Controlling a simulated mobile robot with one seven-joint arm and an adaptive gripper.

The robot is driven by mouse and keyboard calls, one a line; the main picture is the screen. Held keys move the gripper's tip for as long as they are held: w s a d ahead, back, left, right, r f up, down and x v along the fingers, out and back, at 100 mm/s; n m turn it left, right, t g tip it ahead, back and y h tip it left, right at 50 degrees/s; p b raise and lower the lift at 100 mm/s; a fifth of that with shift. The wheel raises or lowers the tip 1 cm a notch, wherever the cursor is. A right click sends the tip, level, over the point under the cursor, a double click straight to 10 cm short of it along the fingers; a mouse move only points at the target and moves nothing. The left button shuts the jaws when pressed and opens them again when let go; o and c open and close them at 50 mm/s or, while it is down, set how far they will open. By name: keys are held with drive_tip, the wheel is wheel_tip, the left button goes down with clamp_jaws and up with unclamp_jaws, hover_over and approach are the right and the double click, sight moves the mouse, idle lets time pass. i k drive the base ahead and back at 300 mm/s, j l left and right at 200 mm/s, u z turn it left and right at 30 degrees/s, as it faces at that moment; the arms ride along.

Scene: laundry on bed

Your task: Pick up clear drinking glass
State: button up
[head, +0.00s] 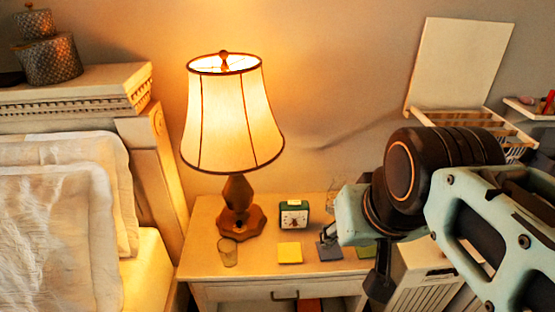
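A clear drinking glass (228,252) stands upright on the nightstand (210,215), near its front left, just in front of the lamp base. It looks empty and slightly amber in the lamplight. Another clear glass-like shape (333,197) shows at the back right of the nightstand, partly hidden by my arm. My gripper (372,268) points down over the right side of the nightstand, well to the right of the front glass and apart from it. My own arm hides much of the gripper, and its finger opening is not clear. I see nothing held in it.
A lit lamp (233,115) stands behind the front glass. A green clock (294,214), a yellow square (290,252) and a blue-grey square (329,252) lie to its right. The bed (60,230) is at the left. A white basket (425,285) stands at the lower right.

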sight(227, 246)
drive_tip(key=z, duration=0.7)
drive_tip(key=u, duration=1.5)
drive_tip(key=i+l, duration=0.2)
drive_tip(key=i+l+u, duration=0.1)
drive_tip(key=l, duration=0.35)
drive_tip(key=i+l, duration=0.3)
drive_tip(key=u, duration=0.05)
